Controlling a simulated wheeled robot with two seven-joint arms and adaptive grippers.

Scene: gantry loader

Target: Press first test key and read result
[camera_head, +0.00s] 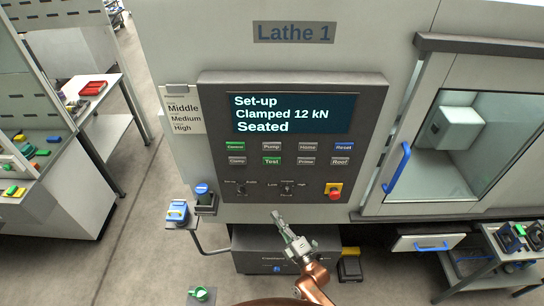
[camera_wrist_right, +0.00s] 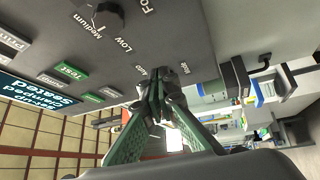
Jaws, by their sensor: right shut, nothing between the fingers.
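The lathe's control panel (camera_head: 375,130) carries a lit screen (camera_head: 293,114) reading "Set-up", "Clamped 12 kN", "Seated". Below it are two rows of keys. The green Test key (camera_head: 272,161) is in the lower row; it also shows in the right wrist view (camera_wrist_right: 70,72). My right gripper (camera_head: 278,217) is shut and empty, below the panel's lower edge in the head view, beneath the Low–High knob (camera_head: 288,187). My left gripper is out of view.
A red emergency button (camera_head: 334,190) on a yellow base sits at the panel's lower right. The door with a blue handle (camera_head: 397,170) is further right. A label (camera_head: 183,110) reading Middle, Medium, High hangs left of the panel. A side table (camera_head: 498,255) stands at lower right.

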